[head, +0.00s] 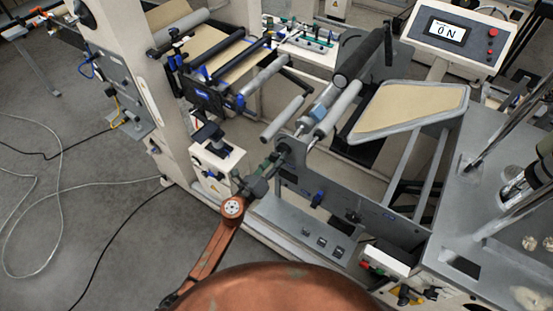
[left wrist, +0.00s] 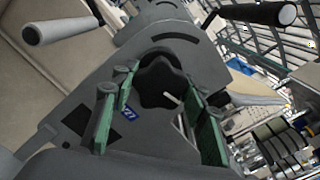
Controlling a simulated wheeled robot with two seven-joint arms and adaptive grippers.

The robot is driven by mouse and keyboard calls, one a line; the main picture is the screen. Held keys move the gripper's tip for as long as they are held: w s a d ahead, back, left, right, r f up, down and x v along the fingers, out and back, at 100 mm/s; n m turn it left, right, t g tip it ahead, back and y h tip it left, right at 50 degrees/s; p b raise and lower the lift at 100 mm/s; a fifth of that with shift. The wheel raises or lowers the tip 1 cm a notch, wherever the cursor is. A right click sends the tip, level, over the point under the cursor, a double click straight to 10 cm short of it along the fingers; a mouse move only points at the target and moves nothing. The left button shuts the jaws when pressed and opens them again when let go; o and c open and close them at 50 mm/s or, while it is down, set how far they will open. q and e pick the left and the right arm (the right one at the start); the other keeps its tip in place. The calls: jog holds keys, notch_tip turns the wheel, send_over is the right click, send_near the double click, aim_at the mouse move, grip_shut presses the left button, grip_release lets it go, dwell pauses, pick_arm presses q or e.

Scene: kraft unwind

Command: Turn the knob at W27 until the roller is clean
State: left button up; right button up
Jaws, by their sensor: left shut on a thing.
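A black lobed knob (left wrist: 160,82) sits on a grey plate in the left wrist view, with a small blue label (left wrist: 128,112) beside it that seems to read 27. My left gripper (left wrist: 160,108) has its green-padded fingers on either side of the knob, shut on it. In the head view my left gripper (head: 268,166) reaches the near end of the grey side plate, and its fingers mostly hide the knob there. Several rollers show, among them a grey one (head: 338,106) and a black-covered one (head: 357,60). I cannot tell which roller the knob serves. My right gripper is not in view.
A tan web panel (head: 410,105) lies right of the rollers. A white machine upright (head: 148,95) stands left of my gripper. Cables lie on the open floor (head: 50,170) at left.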

pick_arm(q)
jog(key=c, duration=0.3)
jog(key=m+b, duration=0.1)
jog(key=m, duration=0.1)
jog(key=shift+f+m, duration=0.1)
jog(key=shift+m, duration=0.3)
jog(key=m, duration=0.5)
jog(key=shift+b, duration=0.3)
jog(key=m, duration=0.4)
jog(key=shift+p, duration=0.35)
jog(key=shift+c, duration=0.2)
jog(key=m, duration=0.3)
jog(key=shift+p, duration=0.35)
jog(key=o, duration=1.2)
jog(key=v, duration=0.7)
jog(key=shift+p, duration=0.4)
